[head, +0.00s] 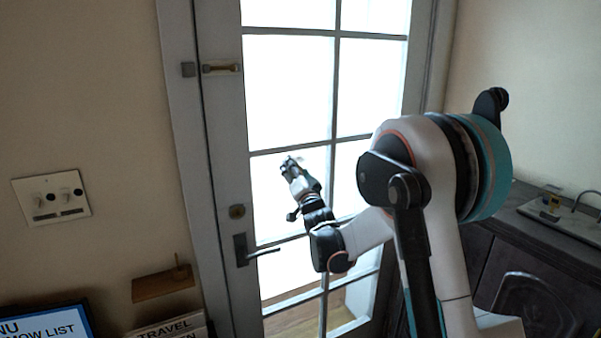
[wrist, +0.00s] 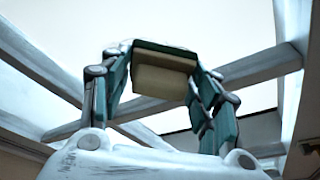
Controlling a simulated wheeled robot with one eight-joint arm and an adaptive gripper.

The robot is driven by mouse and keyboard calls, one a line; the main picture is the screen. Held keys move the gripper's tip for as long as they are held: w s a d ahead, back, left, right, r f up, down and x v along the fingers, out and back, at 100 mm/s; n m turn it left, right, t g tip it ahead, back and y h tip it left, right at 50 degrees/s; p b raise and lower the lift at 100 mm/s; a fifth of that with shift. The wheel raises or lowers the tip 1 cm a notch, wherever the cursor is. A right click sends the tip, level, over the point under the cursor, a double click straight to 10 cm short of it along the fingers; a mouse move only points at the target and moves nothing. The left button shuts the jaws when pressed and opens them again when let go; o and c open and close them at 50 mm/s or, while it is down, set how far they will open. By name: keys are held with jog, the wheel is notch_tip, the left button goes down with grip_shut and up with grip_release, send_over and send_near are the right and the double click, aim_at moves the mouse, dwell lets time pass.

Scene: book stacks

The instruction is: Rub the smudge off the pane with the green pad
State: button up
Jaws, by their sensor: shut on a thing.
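My gripper (head: 291,166) is raised in front of the glazed door, over its middle panes. In the wrist view its two fingers are shut on the green pad (wrist: 162,78), which has a dark green backing and a beige block. The pad is too small to make out clearly in the head view. The bright pane (head: 290,92) above the gripper looks plain white. I see no smudge on any pane; glare or my arm may hide it. I cannot tell whether the pad touches the glass.
The door has a lever handle (head: 241,250) and a bolt (head: 221,68) on its left side. A small wooden shelf (head: 162,284) and a switch plate (head: 51,196) are on the left wall. A dark cabinet (head: 550,245) with a sink stands at right.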

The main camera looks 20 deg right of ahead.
aim_at(313, 157)
jog(key=shift+a+r, duration=0.75)
jog(key=shift+a, duration=1.25)
jog(key=shift+w+d+b, duration=0.15)
jog(key=shift+w+d, duration=0.1)
jog(key=shift+d, duration=1.6)
jog(key=shift+w+d+b, duration=0.15)
jog(key=shift+w+d, duration=0.05)
jog(key=shift+d, duration=1.7)
jog(key=shift+w+d+b, duration=0.15)
jog(key=shift+w+d, duration=0.1)
jog(key=shift+d, duration=1.6)
jog(key=s+d, duration=0.1)
jog(key=s, duration=0.5)
jog(key=shift+d, duration=0.1)
jog(key=s, duration=0.2)
jog(key=shift+s+d+b, duration=0.3)
jog(key=shift+s, duration=0.1)
